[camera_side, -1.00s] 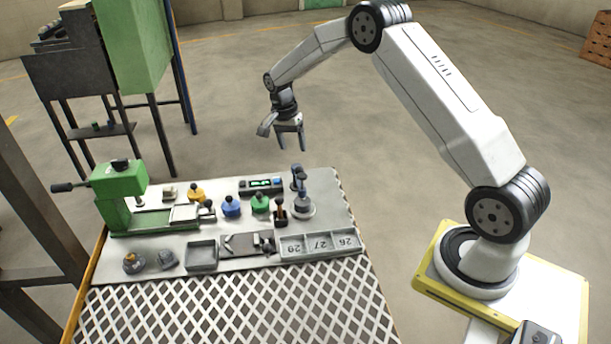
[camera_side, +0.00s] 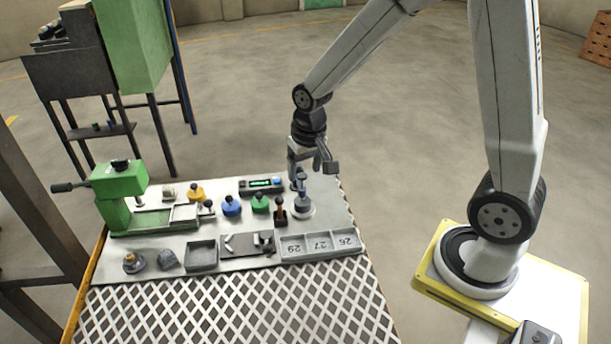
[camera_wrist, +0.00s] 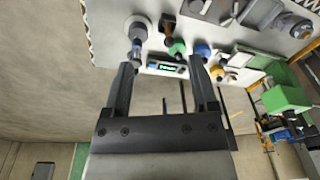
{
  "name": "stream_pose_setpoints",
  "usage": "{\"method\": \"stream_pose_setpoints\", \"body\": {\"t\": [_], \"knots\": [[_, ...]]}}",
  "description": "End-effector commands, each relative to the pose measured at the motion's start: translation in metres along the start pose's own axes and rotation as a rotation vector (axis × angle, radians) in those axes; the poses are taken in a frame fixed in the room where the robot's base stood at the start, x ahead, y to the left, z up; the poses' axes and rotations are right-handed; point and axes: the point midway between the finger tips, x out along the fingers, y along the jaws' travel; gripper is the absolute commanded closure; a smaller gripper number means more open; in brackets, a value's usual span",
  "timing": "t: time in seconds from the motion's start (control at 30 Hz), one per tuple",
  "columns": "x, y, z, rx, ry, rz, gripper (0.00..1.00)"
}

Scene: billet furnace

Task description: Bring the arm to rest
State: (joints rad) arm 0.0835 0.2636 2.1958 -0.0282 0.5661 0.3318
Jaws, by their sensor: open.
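My gripper (camera_side: 304,176) is open and holds nothing. In the side view it hangs over the right back part of the bench, close to a grey stand with a round base (camera_side: 303,208), which it partly overlaps in the picture; I cannot tell whether they touch. In the wrist view my gripper (camera_wrist: 166,75) shows two dark fingers spread apart, with the bench edge and the floor beyond them. The stand (camera_wrist: 137,30) is near the tip of the left finger there.
A dark furnace frame (camera_side: 70,80) stands at the back left.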

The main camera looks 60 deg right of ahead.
Motion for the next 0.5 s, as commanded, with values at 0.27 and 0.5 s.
{"method": "stream_pose_setpoints", "body": {"t": [0.27, 0.5], "knots": [[-0.009, -0.001, 0.065, -0.273, 0.076, -0.037, 0.25], [-0.010, 0.002, 0.090, -0.382, 0.109, -0.047, 0.25]]}}
